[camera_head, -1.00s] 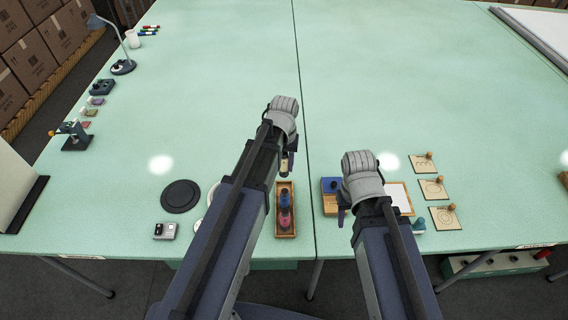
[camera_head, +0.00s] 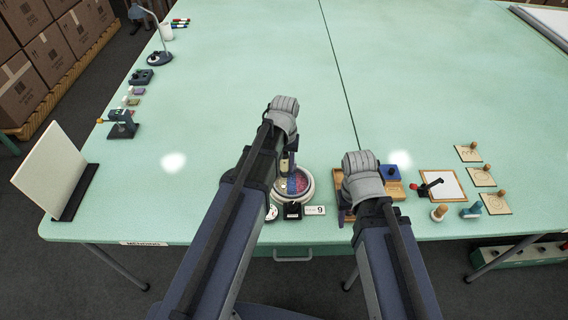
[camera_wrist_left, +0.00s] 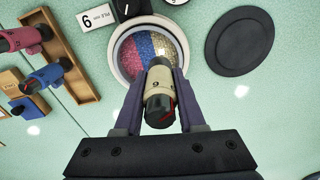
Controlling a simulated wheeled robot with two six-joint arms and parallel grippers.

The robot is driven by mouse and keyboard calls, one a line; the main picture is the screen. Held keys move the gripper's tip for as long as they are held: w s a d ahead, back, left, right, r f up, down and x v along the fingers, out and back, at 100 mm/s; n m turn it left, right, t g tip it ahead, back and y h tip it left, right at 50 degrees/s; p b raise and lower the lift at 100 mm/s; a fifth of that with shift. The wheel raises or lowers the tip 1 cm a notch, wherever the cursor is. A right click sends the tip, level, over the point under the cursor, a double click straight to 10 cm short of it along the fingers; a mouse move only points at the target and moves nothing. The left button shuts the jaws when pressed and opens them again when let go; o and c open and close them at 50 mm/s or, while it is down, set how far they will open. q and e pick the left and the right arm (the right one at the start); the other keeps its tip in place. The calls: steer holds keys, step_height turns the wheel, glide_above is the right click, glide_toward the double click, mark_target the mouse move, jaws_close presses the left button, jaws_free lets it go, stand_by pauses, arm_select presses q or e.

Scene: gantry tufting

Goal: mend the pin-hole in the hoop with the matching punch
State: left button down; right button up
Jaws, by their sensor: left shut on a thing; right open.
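The hoop (camera_head: 307,190) is a round pale frame on the table; it also shows in the wrist view (camera_wrist_left: 117,62), with pink, blue and speckled gold stripes. My left gripper (camera_wrist_left: 160,105) is shut on a cream punch (camera_wrist_left: 158,82) with a black end, over the hoop's near part in the wrist view. I cannot tell whether the punch touches the cloth. The pin-hole cannot be made out. A pink punch (camera_wrist_left: 22,38) and a blue punch (camera_wrist_left: 45,76) lie in a wooden tray (camera_wrist_left: 72,42). My right gripper (camera_head: 346,210) is open by the tray's near side.
A white pad (camera_head: 450,183) and stamped cards (camera_head: 482,176) lie right. The table's far middle is clear.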

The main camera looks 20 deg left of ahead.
mark_target(283, 174)
arm_select(q)
steer(key=shift+s+a, duration=0.1)
steer(key=shift+a, duration=0.1)
steer(key=shift+d+f, duration=0.1)
steer(key=shift+f, duration=0.15)
steer(key=shift+f+b, duration=0.55)
steer(key=shift+b, duration=0.2)
step_height(283, 174, down, 4)
steer(key=b, duration=0.4)
steer(key=shift+f, duration=0.25)
steer(key=shift+f+b, duration=0.5)
steer(key=shift+b, duration=0.3)
stand_by(0.9)
step_height(283, 174, up, 7)
steer(key=p, duration=0.7)
stand_by(0.4)
